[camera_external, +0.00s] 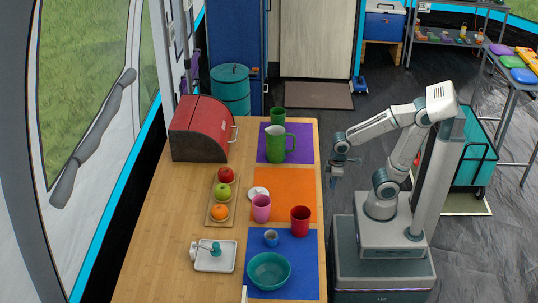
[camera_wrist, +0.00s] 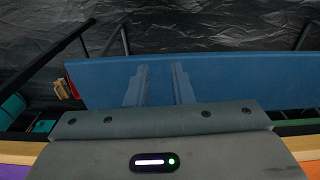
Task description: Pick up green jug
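The green jug (camera_external: 274,146) stands upright on the purple mat (camera_external: 302,153) at the far end of the wooden table, with its handle to the right. My gripper (camera_external: 334,183) is beyond the table's right edge, to the right of and nearer than the jug, and apart from it. In the wrist view, two fingers of my gripper (camera_wrist: 160,85) stand apart with nothing between them. The jug does not show in the wrist view.
A green cup (camera_external: 277,116) stands just behind the jug. A red bread box (camera_external: 203,130) is to the left. A fruit tray (camera_external: 211,212), a pink cup (camera_external: 261,208), a red cup (camera_external: 300,221) and a teal bowl (camera_external: 268,271) are nearer on the table (camera_external: 165,245).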

